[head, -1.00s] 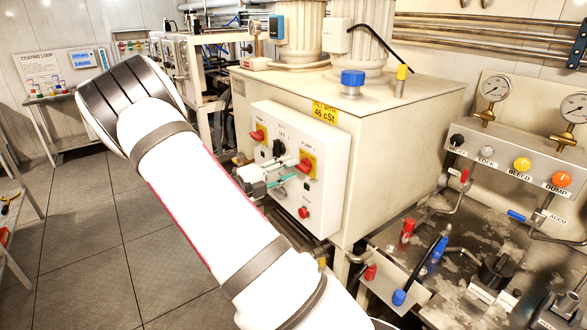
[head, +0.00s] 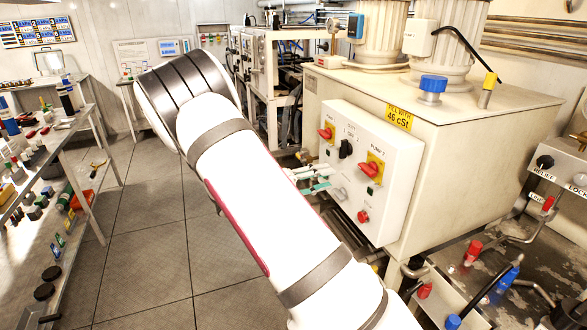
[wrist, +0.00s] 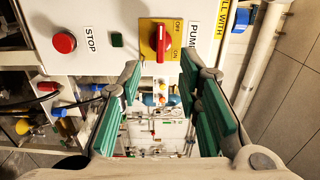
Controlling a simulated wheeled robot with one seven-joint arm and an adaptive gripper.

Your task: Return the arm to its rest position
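My white arm (head: 255,195) reaches up from the bottom of the head view and bends at a dark-banded joint. My gripper (head: 312,182) shows partly behind the arm, close in front of the lower left of a white control panel (head: 400,190). In the wrist view my gripper (wrist: 160,82) is open, with its two green-padded fingers apart and nothing held between them. Beyond the fingertips is a red rotary switch (wrist: 160,45) on a yellow plate, with a red STOP button (wrist: 64,42) to its left. I cannot tell whether anything touches the panel.
The panel is on a large cream tank (head: 470,150). A bench with hydraulic fittings (head: 480,265) stands at right. A shelf of small parts (head: 75,150) stands at left. Tiled floor (head: 140,240) lies open between shelf and arm.

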